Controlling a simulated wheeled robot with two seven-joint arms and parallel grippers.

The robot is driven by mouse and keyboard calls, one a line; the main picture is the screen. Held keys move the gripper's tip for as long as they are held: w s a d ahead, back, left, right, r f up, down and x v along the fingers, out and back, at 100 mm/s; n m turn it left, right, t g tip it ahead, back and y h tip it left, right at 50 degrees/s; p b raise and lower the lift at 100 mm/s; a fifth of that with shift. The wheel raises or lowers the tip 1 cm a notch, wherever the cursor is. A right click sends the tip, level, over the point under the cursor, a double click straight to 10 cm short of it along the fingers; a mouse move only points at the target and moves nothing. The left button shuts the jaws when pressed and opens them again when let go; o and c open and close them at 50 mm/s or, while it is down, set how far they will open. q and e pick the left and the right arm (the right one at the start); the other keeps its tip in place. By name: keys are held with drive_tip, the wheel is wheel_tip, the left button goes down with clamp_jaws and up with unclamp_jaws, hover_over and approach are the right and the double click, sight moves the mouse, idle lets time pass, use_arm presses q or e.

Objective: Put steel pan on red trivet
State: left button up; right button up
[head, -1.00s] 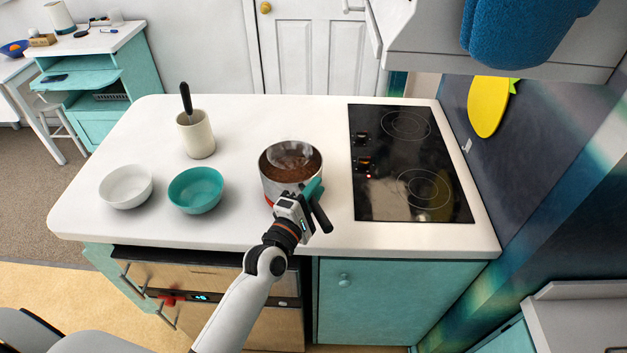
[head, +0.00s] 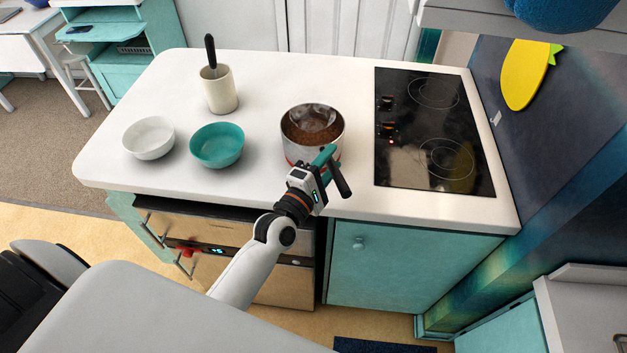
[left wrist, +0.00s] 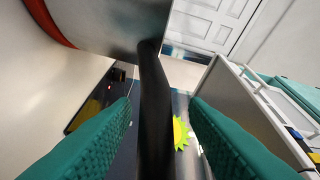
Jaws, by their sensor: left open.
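The steel pan (head: 298,148), with brown contents and some steam, stands upright on the counter, left of the cooktop. A red edge, seemingly the red trivet (head: 290,160), shows directly under it; the pan hides most of it. In the left wrist view, the pan's steel wall (left wrist: 105,22) fills the upper left, with the red band (left wrist: 48,22) along its base. My left gripper (head: 329,166) is at the pan's near right side. Its teal fingers are open on either side of the black pan handle (left wrist: 153,105), with gaps visible. My right gripper is out of view.
A black cooktop (head: 432,130) lies to the right of the pan. A teal bowl (head: 217,146), a white bowl (head: 149,138) and a utensil crock (head: 219,90) stand to its left. The counter between crock and pan is bare.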

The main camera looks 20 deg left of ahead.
use_arm(q)
drive_tip(key=s+a+b, duration=0.1)
drive_tip(key=s+b, duration=0.1)
drive_tip(key=s, duration=0.7)
drive_tip(key=shift+s+a+f, duration=0.25)
drive_tip(key=shift+a, duration=0.1)
drive_tip(key=shift+a, duration=0.1)
